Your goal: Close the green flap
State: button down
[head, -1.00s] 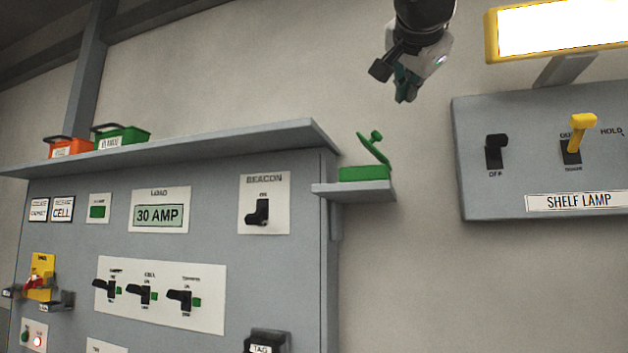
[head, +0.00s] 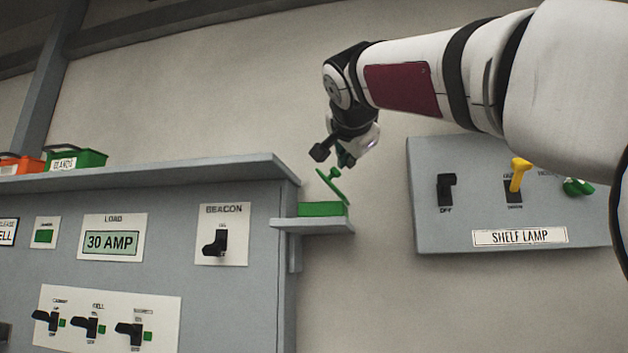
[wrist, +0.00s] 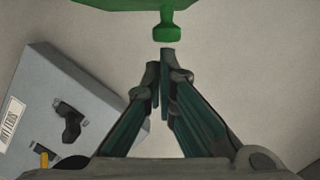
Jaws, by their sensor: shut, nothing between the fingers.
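The green flap (head: 332,188) stands open and tilted above a green box (head: 321,209) on a small grey ledge. Its lower end is at the box's right side, and it leans up to the left. A green knob (head: 334,174) sticks up from its upper face. My gripper (head: 346,161) is shut and empty, pointing down just above the flap's knob. In the wrist view the shut fingertips (wrist: 164,58) are close to the knob (wrist: 167,33), with a small gap in the picture. Part of the flap (wrist: 125,4) shows at the top edge there.
The small ledge (head: 312,226) juts from the right end of a grey cabinet (head: 140,215) with switches. A shelf lamp switch panel (head: 430,225) is on the wall to the right, below my arm. Green and orange bins (head: 80,158) stand on the cabinet top. Wall between is bare.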

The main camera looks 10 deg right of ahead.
jog(key=shift+w+a+n, duration=0.1)
jog(key=shift+a+n, duration=0.1)
jog(key=shift+n, duration=0.1)
